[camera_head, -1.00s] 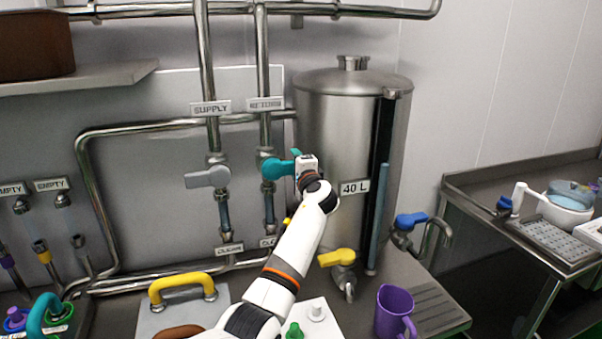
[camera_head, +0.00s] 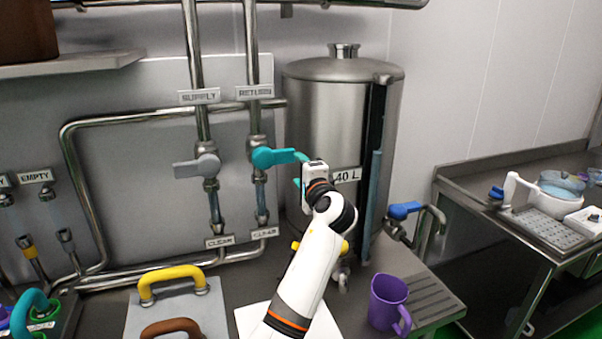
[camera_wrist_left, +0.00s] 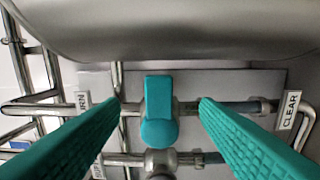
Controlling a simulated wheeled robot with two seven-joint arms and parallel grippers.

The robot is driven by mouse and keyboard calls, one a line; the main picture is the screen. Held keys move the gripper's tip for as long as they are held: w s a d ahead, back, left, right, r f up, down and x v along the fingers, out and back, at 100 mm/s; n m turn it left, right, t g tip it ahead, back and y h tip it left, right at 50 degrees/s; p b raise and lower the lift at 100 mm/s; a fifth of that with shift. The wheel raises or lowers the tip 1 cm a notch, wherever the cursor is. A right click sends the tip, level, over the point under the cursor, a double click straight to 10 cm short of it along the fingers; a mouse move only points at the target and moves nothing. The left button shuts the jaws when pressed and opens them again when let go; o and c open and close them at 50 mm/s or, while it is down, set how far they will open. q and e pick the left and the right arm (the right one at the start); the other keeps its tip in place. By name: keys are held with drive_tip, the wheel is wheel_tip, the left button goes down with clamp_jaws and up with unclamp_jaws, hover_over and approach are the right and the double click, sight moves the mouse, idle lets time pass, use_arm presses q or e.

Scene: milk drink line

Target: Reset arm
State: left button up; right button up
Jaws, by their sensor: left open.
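My left gripper (camera_head: 299,171) is in front of the steel tank, just right of the teal valve handle (camera_head: 268,157) on the RETURN pipe. In the left wrist view its two teal fingers (camera_wrist_left: 159,104) are spread wide, with nothing gripped. The teal handle (camera_wrist_left: 158,100) shows ahead, in the gap between them, with clear space on both sides. My left arm rises from the bottom middle of the head view and hides part of the counter. My right gripper is not in view.
The steel tank (camera_head: 335,120) stands close behind the gripper. A grey-handled valve (camera_head: 197,166) is on the SUPPLY pipe. A purple jug (camera_head: 387,302) and a yellow-handled plate (camera_head: 190,305) are on the counter. A side table (camera_head: 470,180) stands right, beyond a floor gap.

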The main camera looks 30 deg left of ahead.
use_arm(q)
drive_tip(key=s+d+f+n+g+h, duration=0.2)
drive_tip(key=s+d+f+h, duration=0.15)
drive_tip(key=s+f, duration=0.75)
drive_tip(key=s+d+f+n+g+h, duration=0.15)
drive_tip(key=s+f+h, duration=0.35)
drive_tip(key=f, duration=1)
drive_tip(key=s+d+f+n+g+h, duration=0.15)
drive_tip(key=s+d, duration=0.25)
drive_tip(key=s, duration=0.5)
drive_tip(key=s+d+f+g+h, duration=0.2)
drive_tip(key=s+d+f, duration=0.1)
drive_tip(key=s, duration=0.6)
drive_tip(key=s+d+f+n+g+h, duration=0.15)
drive_tip(key=s+d, duration=0.25)
drive_tip(key=s, duration=0.5)
wheel_tip(320, 180, down, 26)
drive_tip(key=s+a+f+g+b, duration=0.1)
drive_tip(key=s+a+f+g, duration=0.1)
drive_tip(key=s+f, duration=1.4)
drive_tip(key=shift+s+a+f+m, duration=0.35)
drive_tip(key=shift+a+f, duration=0.1)
drive_tip(key=shift+f, duration=0.5)
